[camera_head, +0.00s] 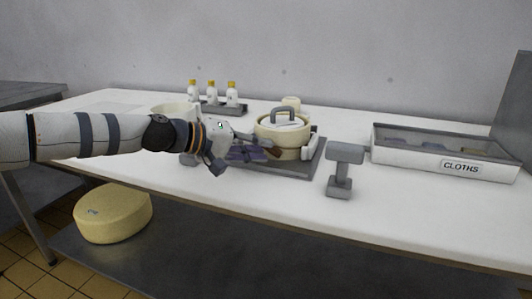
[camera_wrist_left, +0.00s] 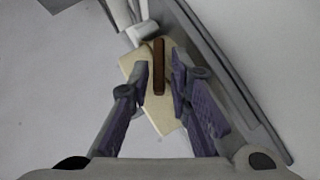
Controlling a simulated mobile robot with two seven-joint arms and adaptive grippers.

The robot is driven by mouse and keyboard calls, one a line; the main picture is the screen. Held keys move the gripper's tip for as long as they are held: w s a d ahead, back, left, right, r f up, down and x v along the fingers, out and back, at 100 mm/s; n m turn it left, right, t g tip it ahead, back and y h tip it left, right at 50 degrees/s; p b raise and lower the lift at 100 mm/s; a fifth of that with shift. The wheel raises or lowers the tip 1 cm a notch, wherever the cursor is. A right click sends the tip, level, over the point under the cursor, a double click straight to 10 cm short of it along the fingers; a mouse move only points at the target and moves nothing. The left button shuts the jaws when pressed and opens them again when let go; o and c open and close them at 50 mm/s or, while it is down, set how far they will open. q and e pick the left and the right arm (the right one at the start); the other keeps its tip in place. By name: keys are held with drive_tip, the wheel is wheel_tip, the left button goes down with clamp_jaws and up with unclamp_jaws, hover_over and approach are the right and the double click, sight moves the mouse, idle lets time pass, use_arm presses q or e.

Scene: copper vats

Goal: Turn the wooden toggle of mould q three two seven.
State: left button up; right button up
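The round cream mould (camera_head: 296,152) with a grey-handled lid (camera_head: 283,122) stands on a dark grey tray (camera_head: 306,164) in the middle of the table. No number on it is legible. The brown wooden toggle (camera_head: 273,151) is on its near left side, partly hidden by my fingers; in the left wrist view the toggle (camera_wrist_left: 159,66) is a narrow upright bar over a cream block (camera_wrist_left: 136,66). My left gripper (camera_head: 262,153) reaches it from the left. In the left wrist view my gripper (camera_wrist_left: 161,78) is open, one finger either side of the toggle, with gaps visible. My right gripper is not in view.
A grey T-shaped stand (camera_head: 340,185) is right of the tray. A box marked CLOTHS (camera_head: 410,160) stands further right. White bottles with yellow caps (camera_head: 211,95) and a cream bowl (camera_head: 170,110) are behind my arm. A yellow cheese wheel (camera_head: 113,217) lies on the lower shelf.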

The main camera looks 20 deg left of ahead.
use_arm(q)
drive_tip(key=shift+x, duration=0.95)
drive_tip(key=shift+r, duration=0.1)
clamp_jaws()
